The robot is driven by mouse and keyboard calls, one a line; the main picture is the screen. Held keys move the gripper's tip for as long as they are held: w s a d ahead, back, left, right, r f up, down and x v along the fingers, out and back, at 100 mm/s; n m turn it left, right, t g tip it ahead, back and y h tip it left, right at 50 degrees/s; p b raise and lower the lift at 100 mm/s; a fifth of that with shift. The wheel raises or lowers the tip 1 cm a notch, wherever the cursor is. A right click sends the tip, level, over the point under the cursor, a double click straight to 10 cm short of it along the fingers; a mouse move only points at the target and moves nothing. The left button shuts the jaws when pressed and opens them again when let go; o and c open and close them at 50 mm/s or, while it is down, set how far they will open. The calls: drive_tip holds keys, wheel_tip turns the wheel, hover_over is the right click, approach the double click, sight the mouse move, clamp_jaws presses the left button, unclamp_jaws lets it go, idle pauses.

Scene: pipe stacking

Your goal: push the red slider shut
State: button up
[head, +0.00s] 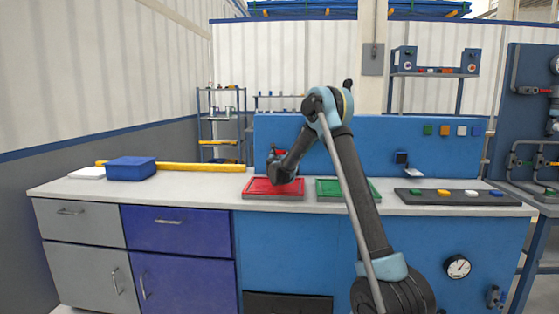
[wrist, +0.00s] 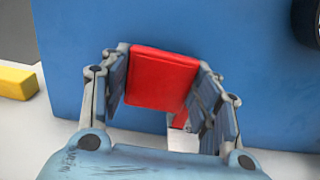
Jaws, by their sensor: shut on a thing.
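The red slider (wrist: 160,80) shows as a flat red block in front of the blue back panel in the wrist view. My gripper (wrist: 163,66) has one finger on each side of it and is shut on it. In the head view, my gripper (head: 276,160) is at the blue panel above the red tray, and a little of the red slider (head: 281,152) shows beside it. A narrow red piece and a pale metal part (wrist: 183,140) show below the block. My fingers hide the slider's side edges. I cannot tell how far along its travel it is.
A red tray (head: 258,194) and a green tray (head: 327,196) lie on the counter below. A dark socket-like fixture (head: 401,158) is on the panel to the right. A blue box (head: 130,169) and yellow bar (head: 205,167) lie left. A dark button board (head: 450,204) lies right.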

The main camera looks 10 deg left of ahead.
drive_tip(key=o, duration=1.5)
drive_tip(key=shift+w, duration=0.1)
drive_tip(key=s, duration=1.2)
drive_tip(key=shift+f, duration=0.1)
